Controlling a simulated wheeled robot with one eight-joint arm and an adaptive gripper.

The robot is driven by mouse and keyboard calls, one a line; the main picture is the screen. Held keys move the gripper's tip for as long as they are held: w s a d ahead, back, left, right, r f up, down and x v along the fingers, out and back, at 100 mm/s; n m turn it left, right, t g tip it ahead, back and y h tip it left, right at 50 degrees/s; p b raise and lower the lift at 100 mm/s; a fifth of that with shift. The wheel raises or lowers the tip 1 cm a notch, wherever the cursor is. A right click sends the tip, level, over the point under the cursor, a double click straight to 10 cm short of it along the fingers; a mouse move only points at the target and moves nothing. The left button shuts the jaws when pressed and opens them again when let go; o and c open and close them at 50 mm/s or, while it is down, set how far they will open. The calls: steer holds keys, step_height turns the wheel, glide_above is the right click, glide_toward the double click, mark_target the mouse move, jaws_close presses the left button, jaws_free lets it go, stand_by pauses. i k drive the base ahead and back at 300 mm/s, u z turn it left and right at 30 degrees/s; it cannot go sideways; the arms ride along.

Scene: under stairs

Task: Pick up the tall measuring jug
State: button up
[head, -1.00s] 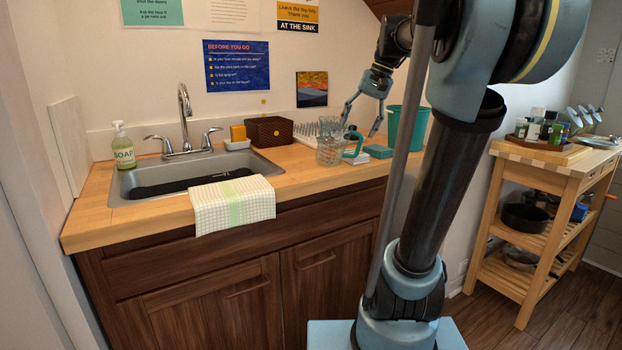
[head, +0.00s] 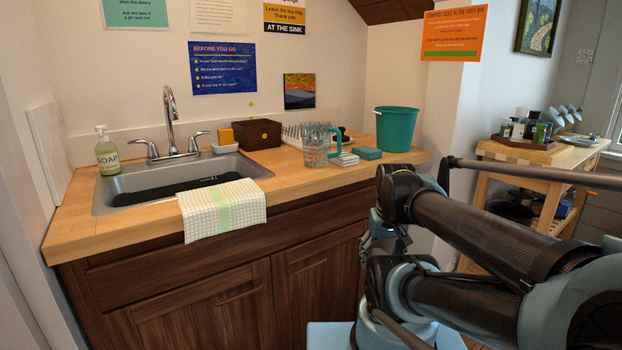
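The tall measuring jug (head: 315,146) is clear glass with a teal handle on its right side. It stands upright on the wooden counter (head: 300,182), to the right of the sink. My gripper (head: 384,240) is low in front of the counter's right end, below and to the right of the jug and well apart from it. It is mostly hidden behind my folded arm, so its fingers cannot be made out clearly.
Close around the jug are a dish rack (head: 292,137), a teal sponge (head: 367,153), a pale stack (head: 345,159) and a teal bucket (head: 396,128). A brown basket (head: 258,134) stands left. The counter in front of the jug is clear.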

mark_target(316, 135)
steer(key=u, duration=0.35)
steer(key=k, duration=1.3)
steer(key=z, duration=0.35)
steer(key=i, duration=1)
